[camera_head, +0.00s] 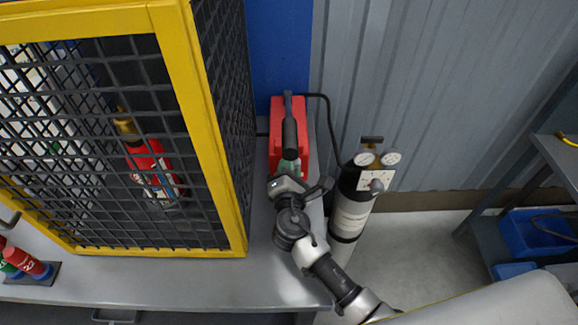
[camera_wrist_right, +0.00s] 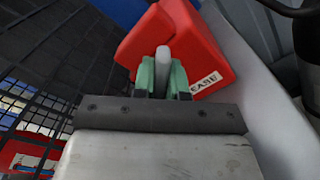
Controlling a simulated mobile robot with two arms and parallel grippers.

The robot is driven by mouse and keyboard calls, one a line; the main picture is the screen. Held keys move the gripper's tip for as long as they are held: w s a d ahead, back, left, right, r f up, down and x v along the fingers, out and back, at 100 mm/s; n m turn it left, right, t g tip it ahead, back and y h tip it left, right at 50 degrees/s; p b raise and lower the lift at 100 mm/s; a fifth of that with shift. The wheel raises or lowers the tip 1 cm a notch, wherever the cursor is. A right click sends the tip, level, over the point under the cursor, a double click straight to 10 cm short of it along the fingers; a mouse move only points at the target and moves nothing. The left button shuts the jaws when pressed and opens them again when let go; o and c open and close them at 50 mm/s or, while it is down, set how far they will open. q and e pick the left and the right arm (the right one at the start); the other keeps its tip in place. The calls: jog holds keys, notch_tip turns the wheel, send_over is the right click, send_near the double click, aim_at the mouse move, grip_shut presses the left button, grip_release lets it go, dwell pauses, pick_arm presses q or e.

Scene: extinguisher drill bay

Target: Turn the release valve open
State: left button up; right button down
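The release valve is a red block (camera_head: 278,110) with a long dark lever (camera_head: 290,138), at the back right of the grey bench. In the right wrist view the red block (camera_wrist_right: 210,50) carries a white label ending in "EASE". My right gripper (camera_head: 290,167) reaches in from the bottom right to the near end of the lever. In the wrist view its green fingertips (camera_wrist_right: 163,78) sit close on both sides of the grey lever end (camera_wrist_right: 162,57), with no clear gap visible. My left gripper is not in view.
A yellow-framed mesh cage (camera_head: 180,80) with a red extinguisher (camera_head: 150,165) inside stands left of the valve. A gas cylinder (camera_head: 352,215) with gauges stands at the right, joined by a black hose (camera_head: 328,105). Blue bins (camera_head: 535,235) sit on a right-hand shelf.

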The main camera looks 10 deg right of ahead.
jog(key=n+p, duration=0.2)
jog(key=shift+r+n, duration=0.25)
jog(key=shift+n, duration=0.05)
jog(key=shift+f+n+p, duration=0.2)
jog(key=shift+n+p, duration=0.15)
jog(key=shift+n, duration=0.35)
jog(key=shift+f, duration=0.1)
jog(key=c, duration=1.2)
grip_release()
jog(key=shift+o, duration=0.2)
